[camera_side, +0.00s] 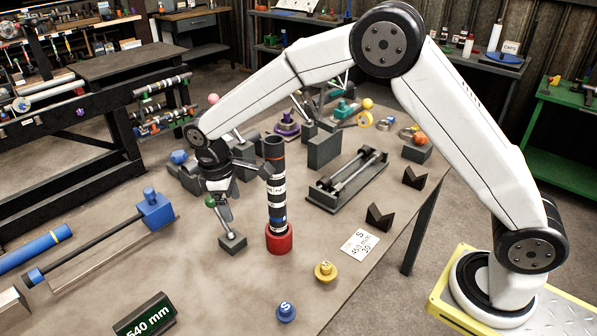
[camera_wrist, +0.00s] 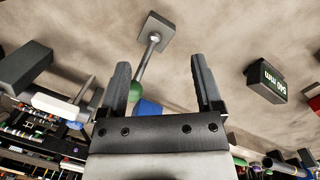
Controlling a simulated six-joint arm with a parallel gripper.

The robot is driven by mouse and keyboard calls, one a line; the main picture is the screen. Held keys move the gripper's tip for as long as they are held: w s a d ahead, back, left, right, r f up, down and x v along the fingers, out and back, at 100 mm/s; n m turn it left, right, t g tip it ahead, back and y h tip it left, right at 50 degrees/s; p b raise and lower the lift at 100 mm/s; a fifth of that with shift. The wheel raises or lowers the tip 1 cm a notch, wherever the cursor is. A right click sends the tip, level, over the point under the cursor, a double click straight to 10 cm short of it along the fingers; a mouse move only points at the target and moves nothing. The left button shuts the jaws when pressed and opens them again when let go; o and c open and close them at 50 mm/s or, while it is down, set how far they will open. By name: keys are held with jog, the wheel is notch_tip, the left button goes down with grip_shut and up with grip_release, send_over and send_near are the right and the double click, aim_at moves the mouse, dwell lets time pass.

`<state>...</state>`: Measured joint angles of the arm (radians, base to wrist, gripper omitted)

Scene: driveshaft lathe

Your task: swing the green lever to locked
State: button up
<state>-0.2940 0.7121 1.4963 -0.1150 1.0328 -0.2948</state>
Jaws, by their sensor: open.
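The green lever has a round green knob (camera_side: 210,201) on a thin metal rod that rises tilted from a small dark base block (camera_side: 232,243). In the wrist view the green knob (camera_wrist: 134,92) shows between the fingers, close to the left finger, with the rod running out to the base block (camera_wrist: 155,30). My gripper (camera_side: 222,203) is open and points down at the lever, with its fingers near the knob. In the wrist view my gripper (camera_wrist: 159,62) has wide-spread fingers. Whether a finger touches the lever cannot be told.
A dark banded shaft (camera_side: 276,190) stands upright in a red cup (camera_side: 279,238) just right of the lever. A blue-ended fixture (camera_side: 153,211) lies left. A 540 mm sign (camera_side: 146,316), a blue knob (camera_side: 286,312) and a yellow knob (camera_side: 325,271) are in front. Table around the base is clear.

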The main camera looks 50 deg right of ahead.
aim_at(213, 205)
jog(key=w, duration=0.2)
jog(key=w+t, duration=0.1)
jog(key=w, duration=0.2)
jog(key=w+t, duration=0.1)
jog(key=w, duration=0.2)
jog(key=shift+a+r+m, duration=0.25)
jog(key=shift+r+m, duration=0.05)
jog(key=shift+r, duration=0.05)
jog(key=shift+w+d+f, duration=0.1)
jog(key=shift+d+f, duration=0.1)
jog(key=shift+f, duration=1.05)
jog(key=shift+w+d+f, duration=0.15)
jog(key=shift+d+f, duration=0.1)
jog(key=shift+f, duration=1.05)
jog(key=shift+w+d+f, duration=0.1)
jog(key=shift+d+f, duration=0.1)
jog(key=shift+f, duration=1.05)
jog(key=shift+c, duration=0.2)
grip_shut()
